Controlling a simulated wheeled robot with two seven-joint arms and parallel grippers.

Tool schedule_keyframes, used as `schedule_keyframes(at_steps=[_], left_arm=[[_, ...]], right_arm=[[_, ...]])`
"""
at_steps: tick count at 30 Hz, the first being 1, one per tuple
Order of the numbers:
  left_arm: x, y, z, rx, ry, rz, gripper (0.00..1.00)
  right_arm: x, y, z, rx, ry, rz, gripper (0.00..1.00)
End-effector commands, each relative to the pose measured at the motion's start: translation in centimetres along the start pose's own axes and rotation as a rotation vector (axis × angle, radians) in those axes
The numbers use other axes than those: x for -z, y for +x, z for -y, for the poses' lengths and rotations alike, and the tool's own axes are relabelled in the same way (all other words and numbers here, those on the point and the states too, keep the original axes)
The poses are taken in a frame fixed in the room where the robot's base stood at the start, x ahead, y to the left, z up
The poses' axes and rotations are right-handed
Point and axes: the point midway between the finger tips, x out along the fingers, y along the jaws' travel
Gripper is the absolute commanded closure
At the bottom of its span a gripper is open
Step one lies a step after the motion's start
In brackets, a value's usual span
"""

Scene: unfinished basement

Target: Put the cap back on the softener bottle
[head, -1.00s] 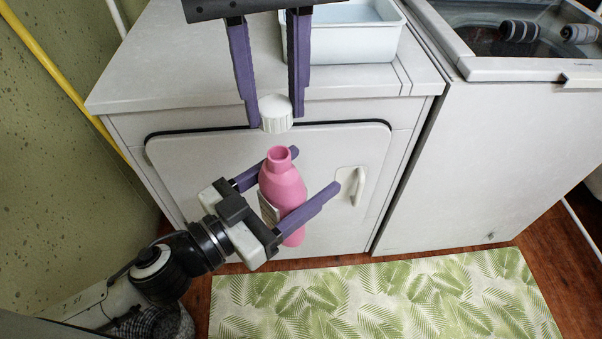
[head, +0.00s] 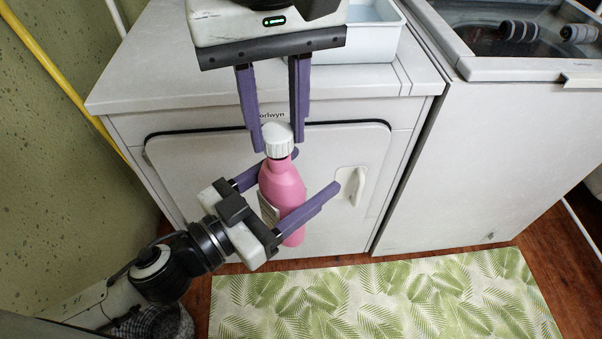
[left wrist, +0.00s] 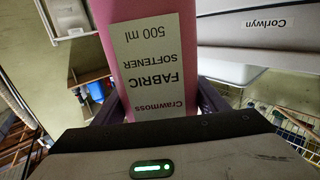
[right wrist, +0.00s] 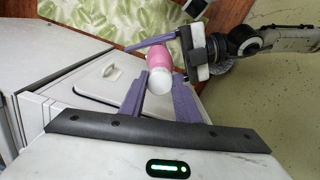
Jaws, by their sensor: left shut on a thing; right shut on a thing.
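The pink softener bottle (head: 281,187) stands nearly upright in front of the white cabinet door. My left gripper (head: 315,170) is shut on its body, one finger on either side. In the left wrist view the bottle's label (left wrist: 155,70) reads fabric softener, 500 ml. The white ribbed cap (head: 277,141) is at the bottle's neck and hides the mouth. My right gripper (head: 278,143) points down from above and is shut on the cap. In the right wrist view the cap (right wrist: 160,80) lines up with the bottle (right wrist: 159,57). I cannot tell whether it is fully seated.
A white tub (head: 374,40) stands on the cabinet top (head: 150,75), behind my right gripper. The cabinet door's handle (head: 351,187) is right of the bottle. A washing machine (head: 480,150) stands at right. A leaf-pattern mat (head: 390,300) lies on the floor.

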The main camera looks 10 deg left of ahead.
Motion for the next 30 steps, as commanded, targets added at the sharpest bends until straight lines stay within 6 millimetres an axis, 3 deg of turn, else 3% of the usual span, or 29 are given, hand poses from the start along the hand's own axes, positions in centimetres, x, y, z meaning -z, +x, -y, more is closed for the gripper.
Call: schedule_keyframes(at_steps=[17,30], left_arm=[[0.1,0.0,0.0,-0.001,0.001,-0.003,0.74],[0.1,0.0,0.0,-0.001,0.001,-0.003,0.74]], right_arm=[[-0.3,-0.1,0.0,-0.001,0.001,0.001,0.91],[-0.3,1.7,0.0,-0.001,-0.001,0.0,0.91]])
